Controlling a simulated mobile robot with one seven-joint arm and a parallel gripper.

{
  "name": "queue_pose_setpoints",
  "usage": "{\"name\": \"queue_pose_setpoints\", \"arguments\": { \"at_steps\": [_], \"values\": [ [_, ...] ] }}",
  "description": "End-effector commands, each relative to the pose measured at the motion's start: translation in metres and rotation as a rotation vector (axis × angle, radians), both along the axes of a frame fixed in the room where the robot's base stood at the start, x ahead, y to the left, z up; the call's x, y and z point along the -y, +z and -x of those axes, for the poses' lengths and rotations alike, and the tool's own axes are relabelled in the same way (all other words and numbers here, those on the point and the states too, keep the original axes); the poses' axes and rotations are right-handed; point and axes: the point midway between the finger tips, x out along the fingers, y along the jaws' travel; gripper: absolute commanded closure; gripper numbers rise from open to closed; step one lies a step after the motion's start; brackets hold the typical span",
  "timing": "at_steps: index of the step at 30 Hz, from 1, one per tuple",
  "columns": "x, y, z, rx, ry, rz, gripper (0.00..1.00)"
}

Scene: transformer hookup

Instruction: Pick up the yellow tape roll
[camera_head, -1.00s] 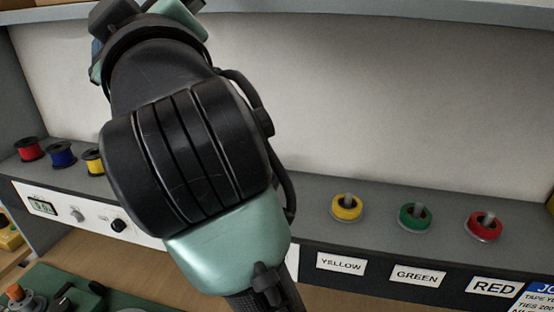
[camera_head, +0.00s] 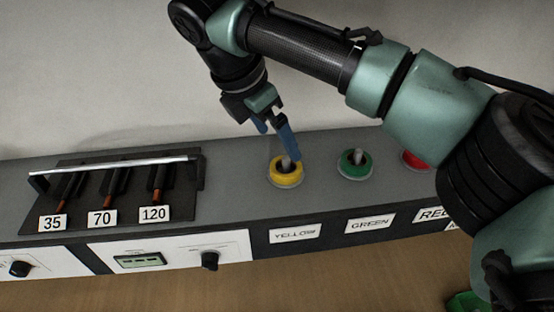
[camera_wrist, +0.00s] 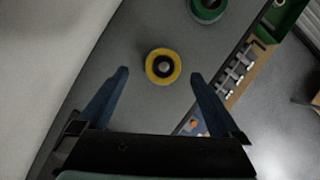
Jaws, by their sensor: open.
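The yellow tape roll (camera_head: 286,173) sits around a grey peg on the grey shelf, above the YELLOW label. In the wrist view the yellow tape roll (camera_wrist: 163,66) lies just beyond and between my fingertips. My gripper (camera_head: 281,130) has blue fingers and hangs just above and behind the roll in the head view. In the wrist view my gripper (camera_wrist: 160,74) is open and empty, one finger on each side of the roll's line. I cannot tell the exact height gap between fingertips and roll.
A green tape roll (camera_head: 354,164) sits on its own peg to the right, and a red tape roll (camera_head: 414,160) farther right, partly hidden by my arm. A black rack (camera_head: 182,196) with a bar and labels 35, 70, 120 stands left. A pale wall rises behind.

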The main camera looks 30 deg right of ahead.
Motion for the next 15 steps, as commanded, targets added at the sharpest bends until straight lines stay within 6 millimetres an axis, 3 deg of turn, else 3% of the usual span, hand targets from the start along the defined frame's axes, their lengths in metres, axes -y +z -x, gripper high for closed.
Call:
{"name": "queue_pose_setpoints", "arguments": {
  "at_steps": [15],
  "values": [
    [0.017, -0.057, 0.006, 0.001, 0.003, -0.001, 0.00]
  ]
}}
